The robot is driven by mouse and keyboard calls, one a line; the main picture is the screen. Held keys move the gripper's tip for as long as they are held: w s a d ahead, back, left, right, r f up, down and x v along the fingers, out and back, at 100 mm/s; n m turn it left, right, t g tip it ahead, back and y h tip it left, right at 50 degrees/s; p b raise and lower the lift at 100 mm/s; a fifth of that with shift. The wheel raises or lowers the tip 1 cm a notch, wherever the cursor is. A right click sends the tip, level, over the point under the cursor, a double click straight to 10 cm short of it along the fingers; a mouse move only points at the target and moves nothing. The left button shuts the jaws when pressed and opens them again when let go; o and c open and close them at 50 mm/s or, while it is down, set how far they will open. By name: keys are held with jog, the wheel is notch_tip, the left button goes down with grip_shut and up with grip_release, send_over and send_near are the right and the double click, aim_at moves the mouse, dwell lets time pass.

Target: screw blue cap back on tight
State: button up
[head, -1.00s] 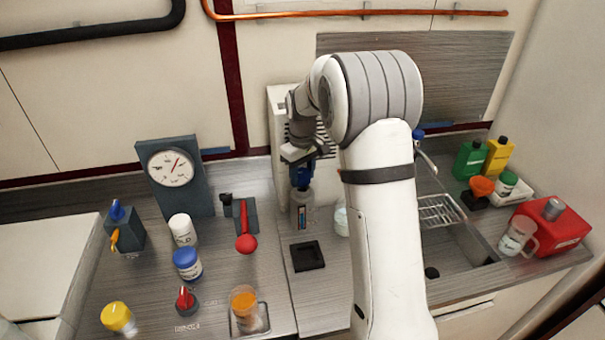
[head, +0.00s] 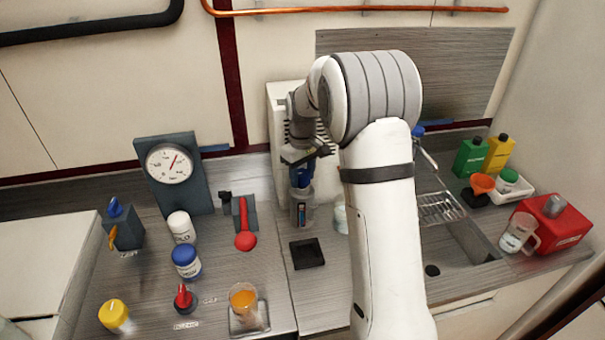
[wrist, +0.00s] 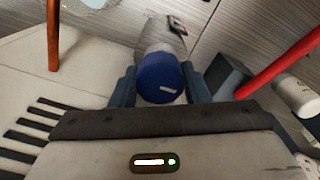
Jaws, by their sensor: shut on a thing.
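The blue cap (wrist: 160,78) with a white mark on its top sits between the two fingers of my gripper (wrist: 160,88) in the wrist view. My gripper (head: 301,180) is shut on this cap, pointing down from above. The greyish clear bottle (head: 302,210) stands upright on the counter below it, and its body also shows beyond the cap in the wrist view (wrist: 163,38). The cap is at the bottle's mouth; the thread and any gap under the cap are hidden.
A grey panelled box (head: 277,120) stands close behind the bottle. A red-handled lever (head: 244,225) is to its left, and a black square tray (head: 307,253) is in front. A white jar with its own blue lid (head: 186,262) stands further left. A sink (head: 460,250) lies right of my arm.

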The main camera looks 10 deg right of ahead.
aim_at(303, 173)
jog(key=shift+f+b, duration=0.3)
jog(key=shift+f, duration=0.15)
jog(key=o, duration=1)
jog(key=shift+o, duration=0.2)
jog(key=shift+r+b, duration=0.55)
jog(key=shift+r, duration=3.35)
jog(key=shift+c, duration=0.2)
